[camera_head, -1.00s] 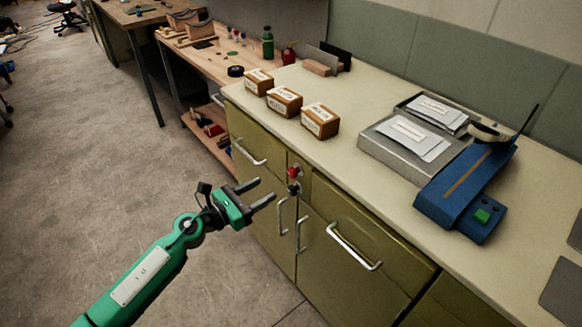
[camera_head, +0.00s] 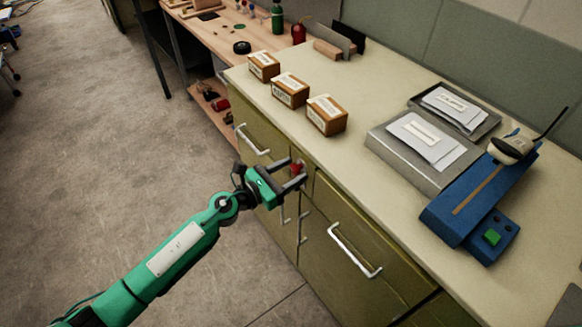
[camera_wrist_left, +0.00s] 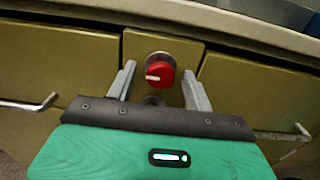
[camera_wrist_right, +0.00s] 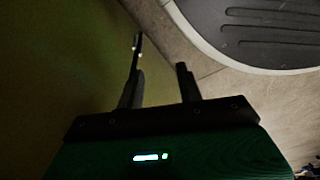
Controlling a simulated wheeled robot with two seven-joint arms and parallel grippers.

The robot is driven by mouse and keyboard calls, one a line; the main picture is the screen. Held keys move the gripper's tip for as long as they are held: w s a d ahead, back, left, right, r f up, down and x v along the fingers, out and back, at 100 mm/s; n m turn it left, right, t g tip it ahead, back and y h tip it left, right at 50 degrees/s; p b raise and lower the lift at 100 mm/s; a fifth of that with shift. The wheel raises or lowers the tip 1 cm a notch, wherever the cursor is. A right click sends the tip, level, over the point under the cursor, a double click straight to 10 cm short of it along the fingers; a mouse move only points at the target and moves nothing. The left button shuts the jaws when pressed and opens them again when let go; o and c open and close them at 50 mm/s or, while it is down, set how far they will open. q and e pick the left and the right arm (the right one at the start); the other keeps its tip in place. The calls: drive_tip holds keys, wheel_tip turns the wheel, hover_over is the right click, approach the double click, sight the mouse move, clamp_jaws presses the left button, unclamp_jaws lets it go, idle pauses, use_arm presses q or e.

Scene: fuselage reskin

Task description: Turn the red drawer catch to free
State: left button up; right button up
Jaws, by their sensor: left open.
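The red drawer catch (camera_wrist_left: 160,72) is a round red knob with a white mark pointing left, on a narrow panel between two drawers in the left wrist view. It also shows, partly covered, in the head view (camera_head: 297,168). My left gripper (camera_wrist_left: 160,85) is open, with its fingers on either side of the knob and a gap on both sides; I cannot tell how deep the knob sits between them. A dark round part below the knob is partly hidden by the gripper. My right gripper (camera_wrist_right: 162,55) is open and empty in the dark right wrist view.
Olive cabinet drawers with metal handles (camera_head: 355,252) flank the catch. The pale counter (camera_head: 385,95) above bears three brown boxes (camera_head: 290,90), grey trays with papers (camera_head: 415,145) and a blue device (camera_head: 480,205). The floor at left is clear.

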use_arm(q)
drive_tip(key=shift+c, duration=0.2)
drive_tip(key=c, duration=0.9)
